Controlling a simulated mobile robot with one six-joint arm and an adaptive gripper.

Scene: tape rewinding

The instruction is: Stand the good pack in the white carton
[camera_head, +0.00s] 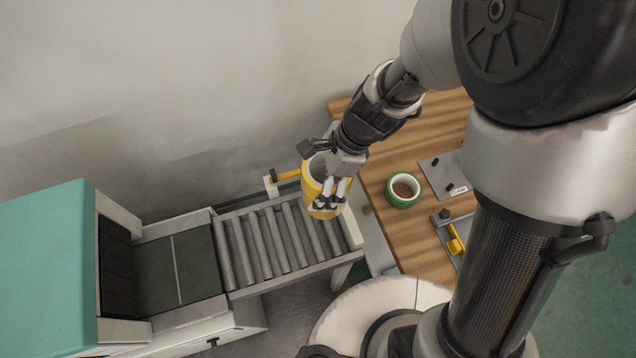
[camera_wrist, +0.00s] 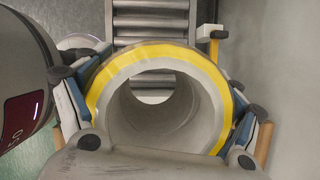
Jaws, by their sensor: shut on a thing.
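My gripper (camera_head: 328,194) is shut on a yellow roll (camera_head: 311,187) with a wide grey core. In the head view the roll appears over the right end of a roller conveyor; its exact height cannot be told. In the wrist view the finger pads press on the left and right sides of the roll (camera_wrist: 96,88), and I look into its open, empty core. I cannot make out a white carton or anything clearly marked as the good pack in either view.
The roller conveyor (camera_head: 262,245) leads left to a teal machine (camera_head: 45,265) with a dark curtained opening. A yellow-armed post (camera_head: 270,186) stands at the conveyor's back edge. The wooden table (camera_head: 385,215) bears a green roll (camera_head: 403,190), a grey plate (camera_head: 440,172) and a yellow-handled tool (camera_head: 455,240).

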